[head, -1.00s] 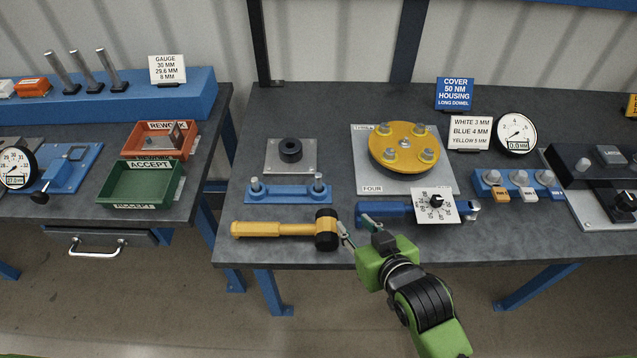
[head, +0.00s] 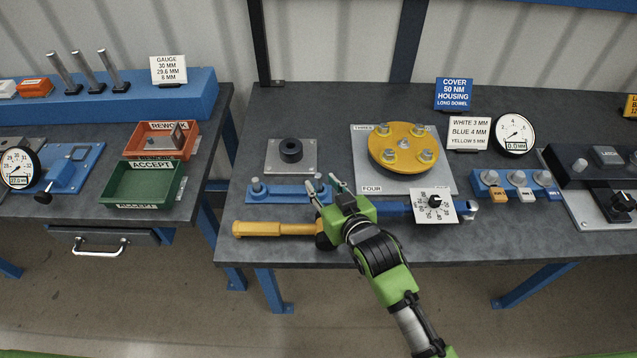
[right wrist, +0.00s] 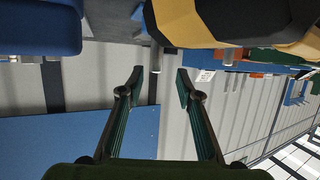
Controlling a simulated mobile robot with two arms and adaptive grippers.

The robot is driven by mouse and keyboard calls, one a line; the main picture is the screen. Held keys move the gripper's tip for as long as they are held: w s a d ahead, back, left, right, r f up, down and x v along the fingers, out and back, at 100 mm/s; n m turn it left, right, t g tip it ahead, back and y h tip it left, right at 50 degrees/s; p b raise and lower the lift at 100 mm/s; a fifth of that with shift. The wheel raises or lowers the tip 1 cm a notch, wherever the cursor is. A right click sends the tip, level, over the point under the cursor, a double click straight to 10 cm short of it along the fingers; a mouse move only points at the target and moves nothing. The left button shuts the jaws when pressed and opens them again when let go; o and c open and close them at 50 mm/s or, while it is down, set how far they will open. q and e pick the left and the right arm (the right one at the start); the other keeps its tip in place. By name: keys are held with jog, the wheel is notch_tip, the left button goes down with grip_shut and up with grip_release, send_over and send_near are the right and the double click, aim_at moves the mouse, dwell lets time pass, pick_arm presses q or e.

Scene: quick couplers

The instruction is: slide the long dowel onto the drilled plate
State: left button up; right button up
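I cannot tell which pin is the long dowel. A grey plate (head: 273,167) with a black ring (head: 290,150) lies behind the bar; I cannot tell whether it is the drilled plate. My left gripper is out of view.
A torque tool with a dial (head: 435,205) lies right. A yellow round cover (head: 404,150) sits on a labelled plate (head: 440,183). Bins stand on the left table.

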aim_at(319, 177)
jog(key=shift+d+p+x, duration=0.1)
jog(key=shift+p+x, duration=0.25)
jog(key=shift+x, duration=0.85)
jog(key=shift+d+p+x, duration=0.15)
jog(key=shift+p+x, duration=0.15)
jog(key=shift+x, duration=0.95)
jog(key=shift+w+r, duration=0.1)
jog(key=shift+r, duration=0.05)
grip_shut()
